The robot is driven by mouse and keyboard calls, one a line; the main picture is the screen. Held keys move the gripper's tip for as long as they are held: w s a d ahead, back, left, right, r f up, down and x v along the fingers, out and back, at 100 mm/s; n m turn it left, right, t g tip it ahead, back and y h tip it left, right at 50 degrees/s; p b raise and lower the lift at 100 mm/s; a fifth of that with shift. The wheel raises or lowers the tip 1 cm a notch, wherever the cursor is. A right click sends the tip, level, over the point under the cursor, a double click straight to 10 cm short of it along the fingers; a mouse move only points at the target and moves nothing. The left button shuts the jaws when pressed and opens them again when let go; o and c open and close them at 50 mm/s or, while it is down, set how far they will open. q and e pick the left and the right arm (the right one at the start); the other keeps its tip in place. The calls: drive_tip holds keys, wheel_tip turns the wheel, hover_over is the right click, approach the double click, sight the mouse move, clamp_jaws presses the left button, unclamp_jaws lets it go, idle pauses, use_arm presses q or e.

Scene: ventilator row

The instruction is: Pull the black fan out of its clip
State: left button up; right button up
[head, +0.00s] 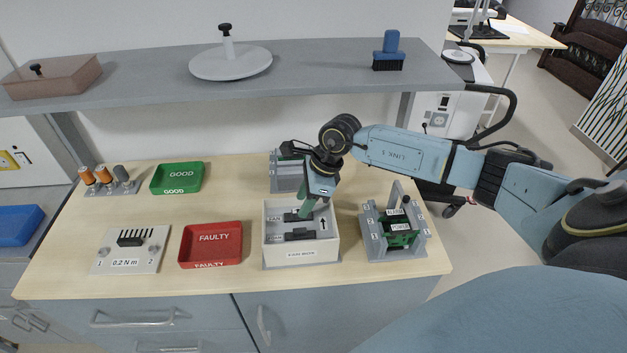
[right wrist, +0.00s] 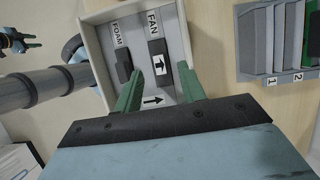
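The black fan (right wrist: 157,52), with a white arrow label, sits in the slot marked FAN inside the white box (head: 302,255). In the head view the fan (head: 291,217) is partly hidden behind my right gripper (head: 306,212). My right gripper points down over the box. In the right wrist view its green fingers (right wrist: 160,70) are apart, one on each side of the fan's line, with nothing gripped. I cannot tell how far above the fan the tips are. My left gripper (right wrist: 24,42) shows small at the left edge of the right wrist view; its opening is unclear.
A black part (head: 300,234) sits in the FOAM slot, nearer the front. A red FAULTY tray (head: 211,262) and green GOOD tray (head: 178,190) stand left. A grey fixture (head: 287,180) stands behind the box, another (head: 376,250) to its right. A shelf (head: 300,75) hangs above.

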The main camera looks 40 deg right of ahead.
drive_tip(key=shift+x, duration=1.5)
clamp_jaws()
drive_tip(key=shift+r, duration=0.1)
drive_tip(key=shift+r+p, duration=2.7)
drive_tip(key=shift+r, duration=1.3)
